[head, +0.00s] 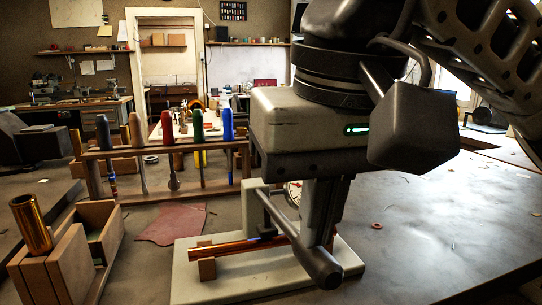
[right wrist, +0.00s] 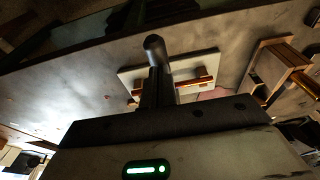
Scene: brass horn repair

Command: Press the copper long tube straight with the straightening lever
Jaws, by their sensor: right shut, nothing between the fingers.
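The copper long tube (head: 232,247) lies across a small block on the pale base plate (head: 215,285) of the straightener. A blue mark shows near its middle; its right part passes behind the lever. The straightening lever (head: 285,222), a grey bar with a thick round handle, slopes down from its post toward the front right. My right gripper (head: 324,240) is shut and empty, pointing down at the lever just behind the handle; whether it touches is unclear. The right wrist view shows the handle (right wrist: 154,43) beyond the fingers and the tube (right wrist: 197,83) beside them. My left gripper is not in view.
A dial gauge (head: 293,193) stands behind the lever. A rack of coloured-handled tools (head: 130,152) is at the back left. A wooden box (head: 70,262) with an upright copper tube (head: 32,224) stands at the front left. The bench on the right is mostly clear.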

